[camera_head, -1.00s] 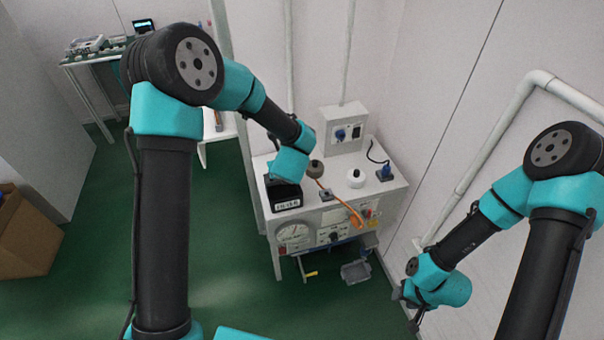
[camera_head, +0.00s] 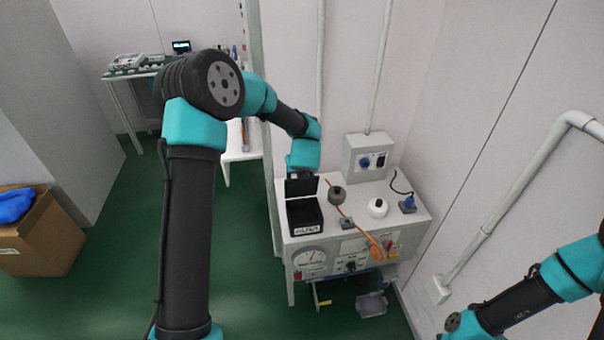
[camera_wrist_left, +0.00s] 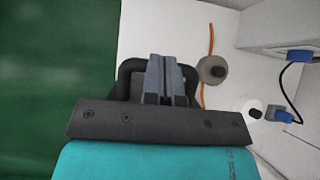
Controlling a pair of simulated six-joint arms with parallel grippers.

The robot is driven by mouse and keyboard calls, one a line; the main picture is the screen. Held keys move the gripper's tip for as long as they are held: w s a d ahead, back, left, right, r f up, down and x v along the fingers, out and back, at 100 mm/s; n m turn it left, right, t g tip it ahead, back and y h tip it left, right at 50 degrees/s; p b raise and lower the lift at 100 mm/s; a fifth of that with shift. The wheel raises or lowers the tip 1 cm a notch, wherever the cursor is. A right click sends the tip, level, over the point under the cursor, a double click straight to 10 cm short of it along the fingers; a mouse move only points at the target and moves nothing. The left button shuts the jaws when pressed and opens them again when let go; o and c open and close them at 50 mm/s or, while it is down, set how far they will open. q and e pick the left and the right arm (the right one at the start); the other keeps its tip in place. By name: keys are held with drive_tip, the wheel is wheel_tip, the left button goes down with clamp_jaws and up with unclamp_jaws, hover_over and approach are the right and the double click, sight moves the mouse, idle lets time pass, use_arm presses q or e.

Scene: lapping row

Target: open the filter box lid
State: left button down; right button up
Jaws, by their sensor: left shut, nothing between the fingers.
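The filter box (camera_head: 304,215) is a small black box with a white label on its front, at the left end of the white bench. Its black lid (camera_head: 301,186) stands raised at the back edge, and the dark inside of the box shows. My left gripper (camera_wrist_left: 162,62) is shut and empty. In the head view my left wrist is just behind and above the raised lid, and the fingers are hidden there. In the left wrist view the shut fingers point over the bench edge. My right gripper is outside the frames.
On the white bench (camera_head: 412,218) stand a grey-brown knob-like piece (camera_head: 337,194), a white round piece (camera_head: 378,208), an orange cable (camera_head: 346,217) and a blue plug (camera_head: 408,202). A grey socket box (camera_head: 366,157) is behind. A cardboard box (camera_head: 45,240) stands on the floor at left.

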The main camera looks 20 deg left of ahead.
use_arm(q)
drive_tip(key=shift+w+a+f, duration=0.15)
drive_tip(key=shift+w+a, duration=0.25)
drive_tip(key=shift+w, duration=0.15)
drive_tip(key=shift+w+a+f, duration=0.15)
drive_tip(key=shift+w+a, duration=0.2)
drive_tip(key=shift+w, duration=0.15)
drive_tip(key=shift+r, duration=0.1)
drive_tip(key=r, duration=0.1)
drive_tip(key=s+r, duration=0.1)
drive_tip(key=d+r, duration=0.1)
drive_tip(key=shift+s+r, duration=0.15)
drive_tip(key=shift+r, duration=0.2)
wheel_tip(320, 180, up, 9)
drive_tip(key=w+a, duration=0.2)
drive_tip(key=w, duration=0.1)
drive_tip(key=shift+a, duration=0.1)
